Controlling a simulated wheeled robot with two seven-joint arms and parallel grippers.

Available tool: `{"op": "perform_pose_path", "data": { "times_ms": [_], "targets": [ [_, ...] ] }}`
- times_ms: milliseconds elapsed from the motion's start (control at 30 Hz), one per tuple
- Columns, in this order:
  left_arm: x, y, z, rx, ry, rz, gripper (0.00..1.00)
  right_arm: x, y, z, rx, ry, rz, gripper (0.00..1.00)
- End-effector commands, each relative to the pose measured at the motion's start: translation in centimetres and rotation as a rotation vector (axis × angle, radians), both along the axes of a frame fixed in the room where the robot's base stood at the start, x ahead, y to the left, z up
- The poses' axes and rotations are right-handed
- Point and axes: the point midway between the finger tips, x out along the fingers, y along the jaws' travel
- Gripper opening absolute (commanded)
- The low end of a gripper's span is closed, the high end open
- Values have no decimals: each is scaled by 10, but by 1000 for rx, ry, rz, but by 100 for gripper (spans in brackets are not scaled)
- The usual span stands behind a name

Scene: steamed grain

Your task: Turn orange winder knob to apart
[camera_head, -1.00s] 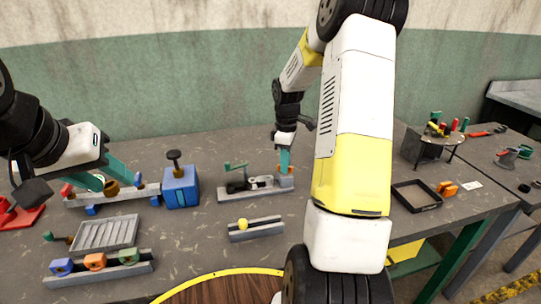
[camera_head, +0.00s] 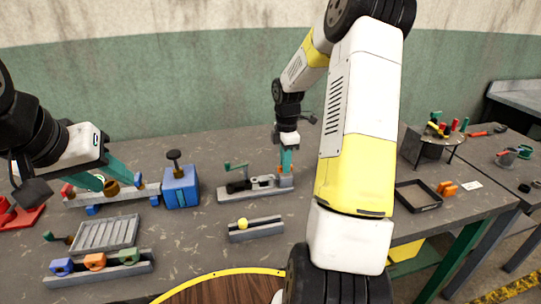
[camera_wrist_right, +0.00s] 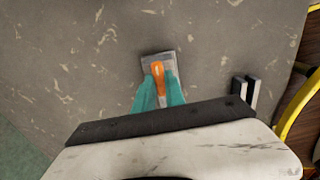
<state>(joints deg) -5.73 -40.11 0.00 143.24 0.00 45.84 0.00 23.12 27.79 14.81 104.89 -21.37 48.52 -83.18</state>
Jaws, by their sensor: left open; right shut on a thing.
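The orange winder knob (camera_wrist_right: 157,80) shows in the right wrist view as a small elongated handle on a grey block. My right gripper (camera_wrist_right: 158,92) has its teal fingers on either side of the knob and is shut on it. In the head view my right gripper (camera_head: 286,165) points down at the right end of a grey rail fixture (camera_head: 240,194), where the fingers mostly hide the knob. My left gripper (camera_head: 108,180) is open at the left, close to a brown-orange round part (camera_head: 112,188) on another rail.
A blue box (camera_head: 181,188) with a black knob stands between the two rail fixtures. A short grey rail with a yellow ball (camera_head: 243,224) lies in front. A ribbed grey tray (camera_head: 104,236) is at the left. A black tray (camera_head: 418,197) is at the right. Bare table surrounds the short rail.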

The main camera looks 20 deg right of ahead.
Motion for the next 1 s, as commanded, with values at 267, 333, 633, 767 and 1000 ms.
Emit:
{"op": "perform_pose_path", "data": {
  "times_ms": [267, 333, 633, 767, 1000],
  "targets": [
    [0, 0, 0, 0, 0, 0, 42, 1, -1, 1, -2, -3, 5, 0],
    [0, 0, 0, 0, 0, 0, 42, 1, -1, 1, -2, -3, 5, 0],
    [0, 0, 0, 0, 0, 0, 42, 0, -1, 0, -1, -1, 3, 36],
    [0, 0, 0, 0, 0, 0, 42, 0, 0, 1, -1, -1, 3, 36],
    [0, 0, 0, 0, 0, 0, 42, 1, -1, 28, -2, -5, 1, 36]
  ]
}}
